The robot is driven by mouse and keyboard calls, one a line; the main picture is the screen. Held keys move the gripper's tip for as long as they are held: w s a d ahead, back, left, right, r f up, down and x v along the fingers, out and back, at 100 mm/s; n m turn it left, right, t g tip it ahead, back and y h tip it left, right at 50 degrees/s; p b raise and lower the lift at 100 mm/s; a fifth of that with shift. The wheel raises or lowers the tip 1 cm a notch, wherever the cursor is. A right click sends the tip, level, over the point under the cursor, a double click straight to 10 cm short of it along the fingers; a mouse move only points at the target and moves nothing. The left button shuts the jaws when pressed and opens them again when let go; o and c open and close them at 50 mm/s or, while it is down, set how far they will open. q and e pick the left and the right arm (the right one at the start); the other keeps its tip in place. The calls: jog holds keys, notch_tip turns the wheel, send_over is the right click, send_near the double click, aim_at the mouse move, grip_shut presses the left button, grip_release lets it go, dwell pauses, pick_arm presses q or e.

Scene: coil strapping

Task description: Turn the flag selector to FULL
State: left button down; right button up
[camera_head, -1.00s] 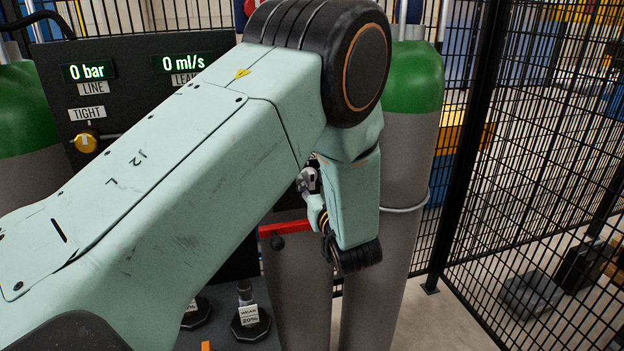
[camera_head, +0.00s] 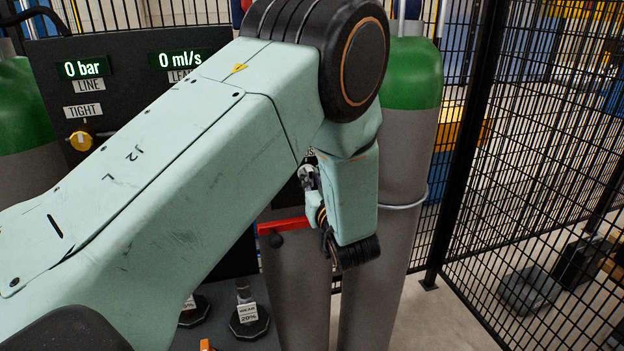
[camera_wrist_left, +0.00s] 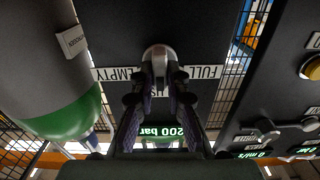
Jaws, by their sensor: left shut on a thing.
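The flag selector (camera_wrist_left: 158,53) is a rounded, pale grey knob on a dark panel in the left wrist view. A white EMPTY label (camera_wrist_left: 117,74) is to its left and a white FULL label (camera_wrist_left: 202,72) to its right. My left gripper (camera_wrist_left: 159,88) has its two dark fingers on either side of the selector and is shut on it. A label between the fingers is mostly covered. In the head view, my left arm covers the selector and most of the gripper. My right gripper is not in view.
Grey gas cylinders with green shoulders (camera_head: 412,75) stand beside and behind my arm. Black mesh fencing (camera_head: 540,190) closes off the right.

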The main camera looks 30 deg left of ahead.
pick_arm(q)
jog(key=shift+f, duration=0.1)
jog(key=shift+s+a+f+n+b, duration=0.1)
jog(key=shift+n+b, duration=2.4)
jog(key=shift+n, duration=0.75)
jog(key=shift+s+a+f+n+b, duration=0.1)
jog(key=shift+n+b, duration=2.35)
jog(key=shift+n, duration=0.8)
jog(key=shift+r, duration=0.1)
jog(key=c, duration=1.3)
grip_release()
jog(key=shift+w, duration=0.15)
jog(key=shift+c, duration=0.2)
